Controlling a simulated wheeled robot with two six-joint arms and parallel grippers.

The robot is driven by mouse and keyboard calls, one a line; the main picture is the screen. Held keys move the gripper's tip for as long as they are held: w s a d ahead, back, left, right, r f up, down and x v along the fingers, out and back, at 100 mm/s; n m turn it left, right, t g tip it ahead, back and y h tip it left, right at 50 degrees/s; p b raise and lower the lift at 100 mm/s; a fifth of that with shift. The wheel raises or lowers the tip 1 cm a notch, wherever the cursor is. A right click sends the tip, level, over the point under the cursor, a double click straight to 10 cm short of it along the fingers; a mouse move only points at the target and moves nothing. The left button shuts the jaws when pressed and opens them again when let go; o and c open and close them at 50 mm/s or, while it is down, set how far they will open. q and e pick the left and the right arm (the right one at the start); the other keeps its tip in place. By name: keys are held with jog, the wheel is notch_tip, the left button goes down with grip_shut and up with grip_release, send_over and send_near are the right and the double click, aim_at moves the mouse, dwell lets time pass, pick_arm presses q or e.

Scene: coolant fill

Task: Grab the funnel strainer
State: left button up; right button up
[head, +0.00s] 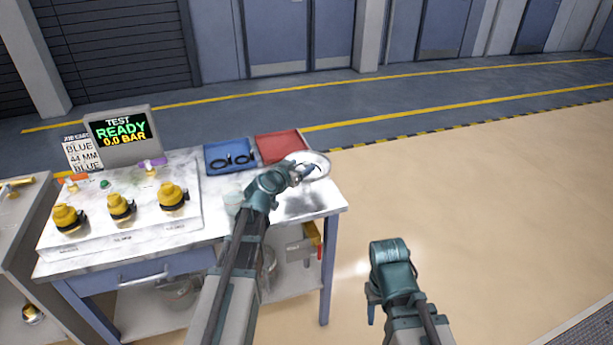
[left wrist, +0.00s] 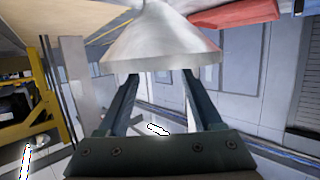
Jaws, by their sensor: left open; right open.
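The funnel strainer (head: 322,159) is a shiny metal cone at the back right corner of the bench, partly hidden by my left gripper (head: 306,172). In the left wrist view the grey metal cone (left wrist: 160,38) fills the upper middle, wide rim towards me, at the tips of the two fingers (left wrist: 159,82). My left gripper is open, with the fingers apart on either side below the cone; I cannot tell whether they touch it. My right gripper (head: 372,305) is open and empty, in front of the bench's right side, over the floor.
The marble-topped bench (head: 315,203) carries a test panel with yellow-capped fittings (head: 120,206) and a screen (head: 121,130) reading READY. A blue tray (head: 215,168) with black rings and a red tray (head: 280,145) stand at the back. The floor to the right is clear.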

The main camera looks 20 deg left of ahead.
aim_at(306, 163)
pick_arm(q)
jog(key=b+x, duration=0.1)
jog(key=x, duration=0.4)
jog(key=shift+a+f, duration=0.1)
jog(key=shift+s, duration=0.1)
jog(key=shift+c, duration=0.2)
grip_shut()
